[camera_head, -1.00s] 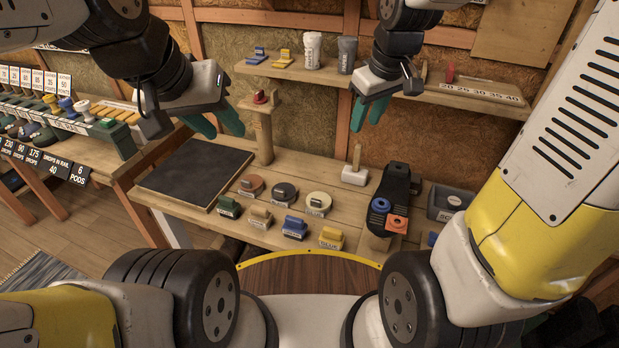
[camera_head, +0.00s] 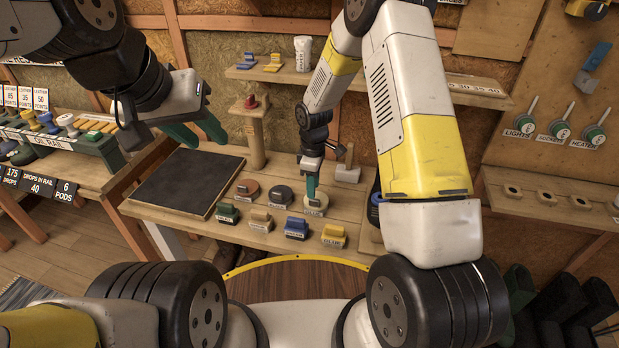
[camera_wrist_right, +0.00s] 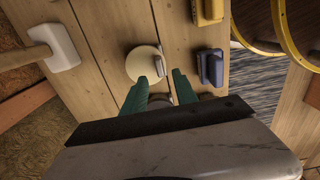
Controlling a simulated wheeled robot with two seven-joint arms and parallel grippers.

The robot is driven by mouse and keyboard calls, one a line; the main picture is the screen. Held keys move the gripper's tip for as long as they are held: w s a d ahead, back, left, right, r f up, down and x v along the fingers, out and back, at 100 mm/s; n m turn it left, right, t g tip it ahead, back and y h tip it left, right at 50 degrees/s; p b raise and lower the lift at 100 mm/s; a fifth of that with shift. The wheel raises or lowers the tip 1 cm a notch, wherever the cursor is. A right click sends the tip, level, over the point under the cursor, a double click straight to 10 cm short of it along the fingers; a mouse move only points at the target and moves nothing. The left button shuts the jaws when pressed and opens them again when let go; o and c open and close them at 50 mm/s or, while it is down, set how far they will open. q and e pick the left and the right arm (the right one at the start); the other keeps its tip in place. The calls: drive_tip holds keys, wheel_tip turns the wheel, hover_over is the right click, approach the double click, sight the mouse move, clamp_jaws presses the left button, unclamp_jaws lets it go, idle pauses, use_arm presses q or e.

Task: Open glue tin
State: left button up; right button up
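Three round, flat tins stand in a row on the workbench: a reddish-brown one (camera_head: 247,191), a dark one (camera_head: 279,196) and a cream one (camera_head: 322,210). Their labels are too small to read surely, so I cannot tell which is the glue tin. My right gripper (camera_head: 312,192) points down over the cream tin and hides part of it. In the right wrist view its green fingers (camera_wrist_right: 163,78) are apart with nothing between them. The cream lid (camera_wrist_right: 139,63) with its upright tab is just beyond the tips. My left gripper (camera_head: 209,140) is open and empty above the black mat.
Several small coloured blocks, including a blue one (camera_head: 296,228) and a yellow one (camera_head: 333,236), line the bench front. A post (camera_head: 254,135) and a black mat (camera_head: 187,182) are to the left.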

wheel_tip(320, 180, down, 5)
drive_tip(key=shift+f, duration=0.1)
idle(0.3)
clamp_jaws()
idle(1.3)
